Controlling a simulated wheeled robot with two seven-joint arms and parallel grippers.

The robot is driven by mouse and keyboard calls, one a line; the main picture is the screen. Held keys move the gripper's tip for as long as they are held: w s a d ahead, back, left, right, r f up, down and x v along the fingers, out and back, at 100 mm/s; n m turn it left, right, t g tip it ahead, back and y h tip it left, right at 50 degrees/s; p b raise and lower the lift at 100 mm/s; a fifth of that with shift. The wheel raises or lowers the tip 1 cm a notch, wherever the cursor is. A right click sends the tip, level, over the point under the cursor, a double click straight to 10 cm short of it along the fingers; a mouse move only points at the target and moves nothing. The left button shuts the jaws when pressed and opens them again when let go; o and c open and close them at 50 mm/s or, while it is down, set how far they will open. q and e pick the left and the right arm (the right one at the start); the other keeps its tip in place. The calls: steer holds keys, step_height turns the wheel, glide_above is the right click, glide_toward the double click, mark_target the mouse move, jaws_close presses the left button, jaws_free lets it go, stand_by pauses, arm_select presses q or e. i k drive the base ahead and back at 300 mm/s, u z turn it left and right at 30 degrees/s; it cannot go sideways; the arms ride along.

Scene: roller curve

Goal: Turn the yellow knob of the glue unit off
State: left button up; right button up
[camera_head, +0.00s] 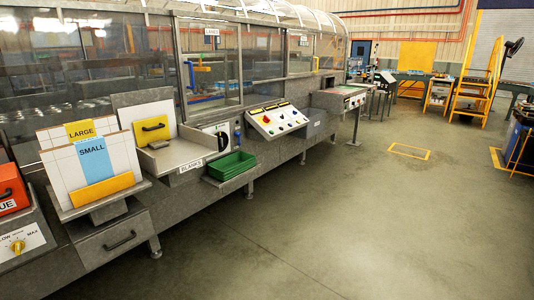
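The yellow knob (17,246) sits on a white dial plate (26,240) at the lower left edge of the head view. The plate reads "LOW" on the left, partly cut off by the picture edge, and "MAX" on the right. The knob's exact pointer direction is too small to tell. Above it is an orange-red box (11,188) with a black handle and a label ending in "UE", cut off by the left edge. Neither of my grippers is in view.
Right of the knob stands a holder with cards marked "LARGE" (80,130) and "SMALL" (92,158), above a grey drawer (106,240). Farther right are a green tray (231,167) and a button panel (277,120). The floor (350,220) in front is clear.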

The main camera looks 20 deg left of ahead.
mark_target(16, 247)
steer(key=u, duration=0.95)
steer(key=i, duration=0.85)
steer(key=u, duration=0.8)
